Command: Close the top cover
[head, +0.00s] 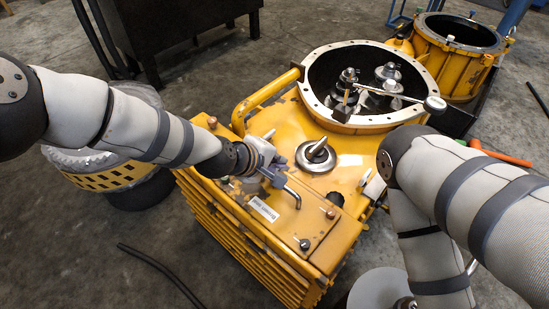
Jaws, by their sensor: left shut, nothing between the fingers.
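A yellow transmission housing (350,155) stands in the middle of the head view. Its round flanged opening (310,93) shows shafts and gears inside. A flat yellow top plate (312,222) with corner bolts and a white label lies on the near part; I take it for the top cover, but cannot tell whether it is fully seated. My left gripper (274,163) is shut and empty over this plate, close to a bent metal lever (293,192); contact is unclear. The gripper and wrist hide part of the plate. My right arm bends at the right; its gripper is out of the picture.
A second yellow round housing (428,48) stands at the back right. A yellow-and-black round object (105,177) stands at the left under my left arm. A curved yellow tube (262,97) runs beside the opening. A black rod (158,272) lies on the grey floor.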

